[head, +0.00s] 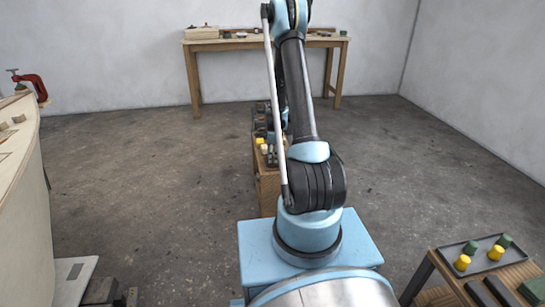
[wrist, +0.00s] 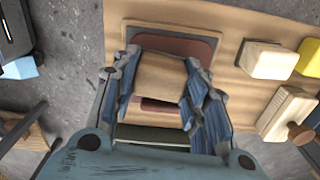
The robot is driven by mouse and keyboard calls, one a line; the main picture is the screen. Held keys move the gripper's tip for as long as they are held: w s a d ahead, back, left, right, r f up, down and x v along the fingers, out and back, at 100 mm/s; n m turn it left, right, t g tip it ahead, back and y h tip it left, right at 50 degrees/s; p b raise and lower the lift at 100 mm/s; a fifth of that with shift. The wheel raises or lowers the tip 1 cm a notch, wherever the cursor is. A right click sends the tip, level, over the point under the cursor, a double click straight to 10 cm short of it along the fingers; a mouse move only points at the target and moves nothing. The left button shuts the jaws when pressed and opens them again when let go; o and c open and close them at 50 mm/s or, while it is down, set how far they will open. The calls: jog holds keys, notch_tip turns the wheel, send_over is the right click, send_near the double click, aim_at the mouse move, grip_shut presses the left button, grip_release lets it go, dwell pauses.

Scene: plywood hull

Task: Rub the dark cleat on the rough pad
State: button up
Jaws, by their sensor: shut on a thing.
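In the wrist view my gripper (wrist: 161,64) is shut on a brown wooden block, which I take to be the dark cleat (wrist: 159,78). The blue fingers lie along its left and right sides. A reddish-brown patch in a dark border, seemingly the rough pad (wrist: 175,45), lies on a wooden top. The pad shows beyond the cleat and again just nearer than it, so the cleat is over it. I cannot tell whether they touch. In the head view my arm hides the gripper, cleat and pad.
A pale block (wrist: 269,60), a yellow piece (wrist: 310,57) and a pale peg-ended piece (wrist: 284,112) stand to the right of the pad. The head view shows a left plywood hull (head: 20,170), a back bench (head: 262,44) and a right tray (head: 482,254).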

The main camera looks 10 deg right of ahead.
jog(key=shift+s, duration=0.35)
jog(key=shift+w, duration=0.15)
